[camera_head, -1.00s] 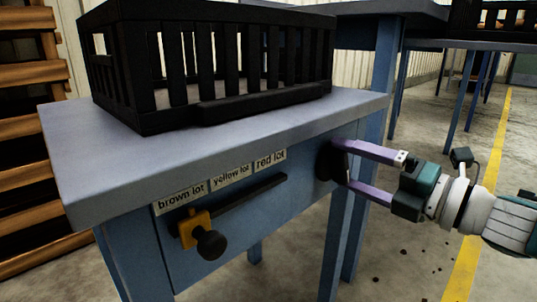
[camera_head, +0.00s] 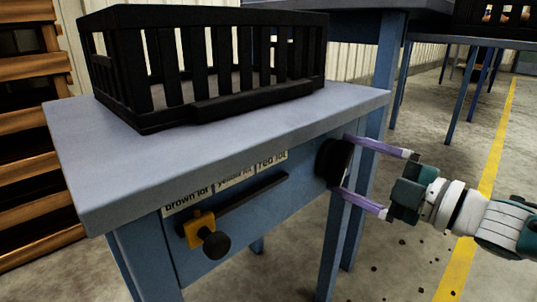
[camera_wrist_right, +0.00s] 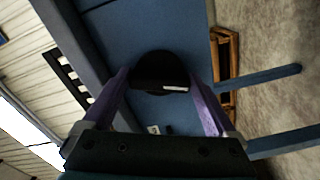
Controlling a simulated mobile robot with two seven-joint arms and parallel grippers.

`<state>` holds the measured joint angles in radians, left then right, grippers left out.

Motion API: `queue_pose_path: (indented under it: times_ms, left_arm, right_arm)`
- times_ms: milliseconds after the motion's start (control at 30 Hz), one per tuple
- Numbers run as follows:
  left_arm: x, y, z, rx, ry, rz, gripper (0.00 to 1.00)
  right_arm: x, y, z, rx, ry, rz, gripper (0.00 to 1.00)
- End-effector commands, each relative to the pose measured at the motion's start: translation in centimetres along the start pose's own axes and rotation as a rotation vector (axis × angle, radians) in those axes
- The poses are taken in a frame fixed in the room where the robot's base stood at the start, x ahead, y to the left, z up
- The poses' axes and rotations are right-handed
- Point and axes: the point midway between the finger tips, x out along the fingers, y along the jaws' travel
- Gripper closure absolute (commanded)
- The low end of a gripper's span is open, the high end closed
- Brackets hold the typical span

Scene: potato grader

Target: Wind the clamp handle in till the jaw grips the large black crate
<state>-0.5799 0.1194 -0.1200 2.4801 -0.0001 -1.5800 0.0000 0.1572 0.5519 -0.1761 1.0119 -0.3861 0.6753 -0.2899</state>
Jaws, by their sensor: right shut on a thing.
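The large black crate (camera_head: 205,70) with slatted sides stands upright on the grey-blue bench top (camera_head: 120,160). A low black bar (camera_head: 255,101) runs along the foot of its front side; I cannot tell whether it is the jaw or part of the crate. The clamp handle (camera_head: 331,162) is a round black knob at the right end of the bench front. My right gripper (camera_head: 340,164) is shut on it, one purple finger above and one below. In the right wrist view the black handle (camera_wrist_right: 163,72), with a pale mark, sits between both fingers. My left gripper is not in view.
The bench front carries labels for brown, yellow and red lots (camera_head: 225,182), above a dark slot with an orange slider (camera_head: 198,228) and black knob (camera_head: 216,245). Wooden slats (camera_head: 30,120) stand at left. Floor at right is mostly clear, with small dark crumbs.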

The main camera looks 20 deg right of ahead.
Motion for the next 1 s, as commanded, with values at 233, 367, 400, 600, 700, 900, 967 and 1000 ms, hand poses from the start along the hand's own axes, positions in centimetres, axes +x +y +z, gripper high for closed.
queue_pose_path:
  times_ms: [233, 367, 400, 600, 700, 900, 967, 1000]
  left_arm:
    - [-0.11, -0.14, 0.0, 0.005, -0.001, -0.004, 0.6]
    - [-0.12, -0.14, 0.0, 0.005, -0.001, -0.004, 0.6]
    - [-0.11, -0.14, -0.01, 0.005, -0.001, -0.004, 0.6]
    - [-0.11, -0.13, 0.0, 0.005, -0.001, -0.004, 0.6]
    - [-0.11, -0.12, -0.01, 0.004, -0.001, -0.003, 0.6]
    - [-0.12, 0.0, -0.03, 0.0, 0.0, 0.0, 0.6]
    - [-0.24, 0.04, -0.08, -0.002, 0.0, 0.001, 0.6]
    - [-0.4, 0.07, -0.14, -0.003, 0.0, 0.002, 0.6]
  right_arm:
    - [0.01, 0.03, -0.02, 0.049, 0.0, 0.001, 0.63]
    - [0.02, 0.03, -0.02, 0.055, 0.001, 0.002, 0.62]
    - [0.02, 0.03, -0.03, 0.055, 0.001, 0.002, 0.63]
    - [0.02, 0.04, -0.04, 0.055, 0.001, 0.002, 0.63]
    - [0.02, 0.04, -0.05, 0.055, 0.001, 0.003, 0.0]
    - [0.0, 0.01, -0.03, 0.051, 0.001, 0.001, 0.0]
    - [-0.17, 0.03, -0.03, 0.051, 0.0, 0.0, 0.0]
    - [-0.45, 0.04, -0.04, 0.051, -0.001, -0.001, 0.0]
